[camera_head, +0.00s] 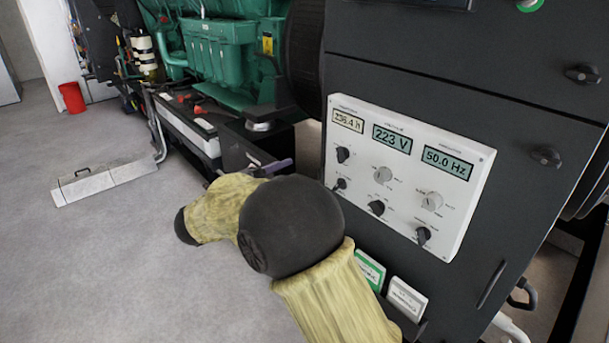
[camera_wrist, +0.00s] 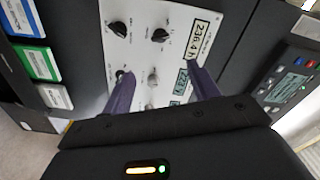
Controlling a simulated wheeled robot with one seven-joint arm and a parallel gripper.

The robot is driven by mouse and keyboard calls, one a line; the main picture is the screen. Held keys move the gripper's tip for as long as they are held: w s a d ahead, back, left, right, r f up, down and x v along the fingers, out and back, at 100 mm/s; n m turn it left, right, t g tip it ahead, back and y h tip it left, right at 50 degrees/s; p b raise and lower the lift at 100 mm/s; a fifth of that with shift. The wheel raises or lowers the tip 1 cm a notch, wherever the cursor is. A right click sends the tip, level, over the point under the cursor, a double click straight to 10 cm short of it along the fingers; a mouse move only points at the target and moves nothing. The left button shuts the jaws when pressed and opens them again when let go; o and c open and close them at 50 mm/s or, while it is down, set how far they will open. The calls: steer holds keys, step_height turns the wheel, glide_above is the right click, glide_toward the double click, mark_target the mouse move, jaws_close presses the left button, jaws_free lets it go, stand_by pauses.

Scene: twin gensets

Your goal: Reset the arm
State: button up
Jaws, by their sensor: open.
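My gripper (camera_wrist: 158,68) is open and empty in the wrist view, its two purple fingers apart with the white control panel (camera_wrist: 137,52) behind them. In the head view my bent arm, with yellow-sleeved links and a dark round joint, crosses the lower middle. Only a bit of my gripper (camera_head: 268,167) shows there, left of the panel (camera_head: 400,200); its fingertips are partly hidden by the arm. The panel displays read 236.4 h, 223 V and 50.0 Hz. I cannot tell the distance between the fingertips and the panel.
The dark cabinet (camera_head: 480,110) stands close on the right, with cards (camera_head: 406,298) in a low holder. A green engine (camera_head: 215,55) is behind. Open floor (camera_head: 120,260) lies left of my arm.

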steer(key=shift+v, duration=1.1)
steer(key=w+d+n+t+y, duration=0.3)
steer(key=w+d+n+y, duration=0.3)
steer(key=w+n+y, duration=0.15)
steer(key=s+d+f+n+g+y, duration=0.1)
steer(key=d+f+n+g+y, duration=0.1)
steer(key=d+f+n+y, duration=0.45)
steer(key=s+d+f+n+g, duration=0.3)
steer(key=s+d+f+g, duration=0.1)
steer(key=s, duration=0.5)
steer(key=s+d+f+n+g+h, duration=0.1)
steer(key=s+d+f+n+g, duration=0.2)
steer(key=s+d, duration=0.35)
steer(key=s+d+f+n+g, duration=0.2)
steer(key=s+d+f+g, duration=0.15)
steer(key=s, duration=0.65)
step_height(320, 180, up, 12)
steer(key=p, duration=1.2)
steer(key=shift+a+g, duration=0.35)
steer(key=shift+a, duration=0.05)
